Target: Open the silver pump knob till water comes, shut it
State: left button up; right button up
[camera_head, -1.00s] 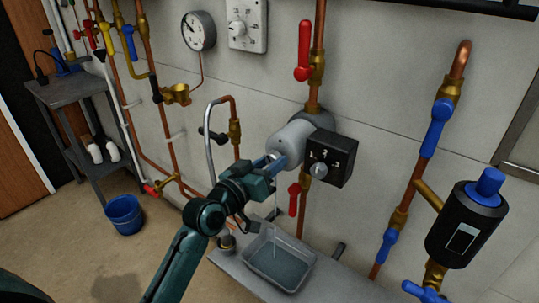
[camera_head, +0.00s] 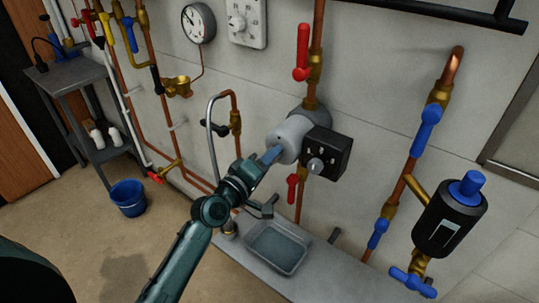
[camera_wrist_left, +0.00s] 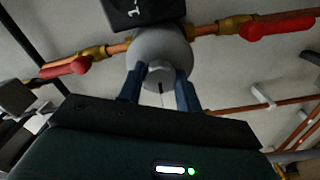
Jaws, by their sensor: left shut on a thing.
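The silver-grey pump (camera_head: 291,136) sits on the vertical copper pipe, with a black control box (camera_head: 328,154) on its right. My left gripper (camera_head: 272,154) reaches up to the pump's near end, and its fingers hide the knob in the head view. In the left wrist view the round silver knob (camera_wrist_left: 159,73), with a slot in its face, sits between the blue-grey fingers of my left gripper (camera_wrist_left: 159,84), which is shut on it. A grey tray (camera_head: 304,254) stands below on the ledge; no falling water shows clearly now. My right gripper is not in view.
Red lever valves (camera_head: 303,52) sit above and below the pump. A black filter (camera_head: 450,218) with blue handles is at the right. A blue bucket (camera_head: 128,197) stands on the floor at the left, by a grey shelf (camera_head: 75,95).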

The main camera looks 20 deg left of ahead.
pick_arm(q)
jog(key=shift+n, duration=0.5)
jog(key=o, duration=1)
jog(key=shift+s, duration=0.1)
jog(key=b+v, duration=0.2)
jog(key=v, duration=1.1)
